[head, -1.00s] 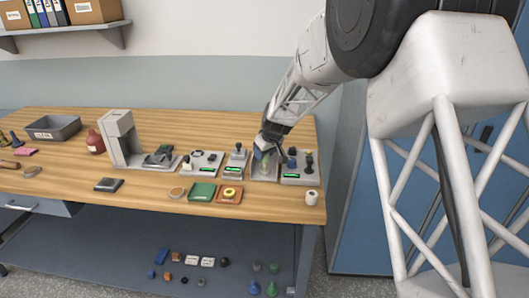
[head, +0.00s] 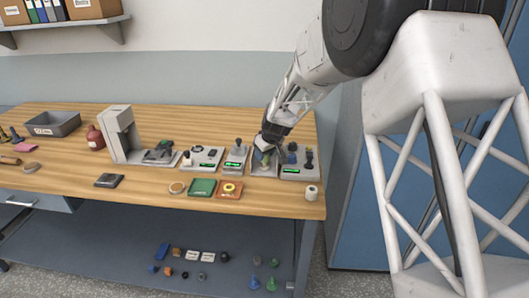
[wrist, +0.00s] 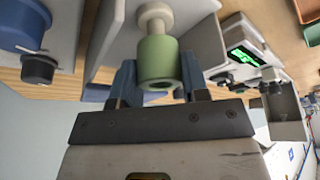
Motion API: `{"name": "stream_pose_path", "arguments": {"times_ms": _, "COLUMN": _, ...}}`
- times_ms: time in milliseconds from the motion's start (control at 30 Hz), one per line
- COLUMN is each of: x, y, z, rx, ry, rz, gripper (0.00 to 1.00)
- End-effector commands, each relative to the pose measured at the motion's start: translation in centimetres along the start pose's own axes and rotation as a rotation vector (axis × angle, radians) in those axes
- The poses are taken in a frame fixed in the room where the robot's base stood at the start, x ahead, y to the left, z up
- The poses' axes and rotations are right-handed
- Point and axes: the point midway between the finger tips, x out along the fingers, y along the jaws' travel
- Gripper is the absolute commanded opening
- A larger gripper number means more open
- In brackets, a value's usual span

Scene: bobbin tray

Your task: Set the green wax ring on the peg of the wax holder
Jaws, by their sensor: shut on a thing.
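My gripper (wrist: 160,85) is shut on the green wax ring (wrist: 158,62), a short pale green sleeve with a dark hole facing the wrist camera. In the wrist view a cream peg (wrist: 155,20) with a wider collar stands directly behind the ring, in line with it. The ring's far end meets or covers the peg's end; I cannot tell how far it is around it. The grey wax holder (wrist: 190,15) is around the peg's base. In the head view my gripper (head: 267,148) is over the holder (head: 262,172), largely hiding the peg.
A grey unit with a green display (head: 292,171) and dark knobs stands close on the right, another display unit (head: 232,164) on the left. A white roll (head: 312,193) is at the front right corner. A green pad (head: 202,187) and an orange tray (head: 229,195) lie in front.

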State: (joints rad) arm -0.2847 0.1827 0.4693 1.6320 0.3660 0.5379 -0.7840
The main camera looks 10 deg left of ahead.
Motion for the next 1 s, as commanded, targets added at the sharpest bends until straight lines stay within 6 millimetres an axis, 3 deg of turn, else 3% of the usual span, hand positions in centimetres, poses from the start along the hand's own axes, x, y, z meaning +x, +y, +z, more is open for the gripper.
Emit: {"name": "stream_pose_path", "arguments": {"times_ms": 1000, "x": 2.0, "y": 0.0, "z": 0.8, "rx": 0.0, "ry": 0.0, "rz": 0.0, "gripper": 0.19}}
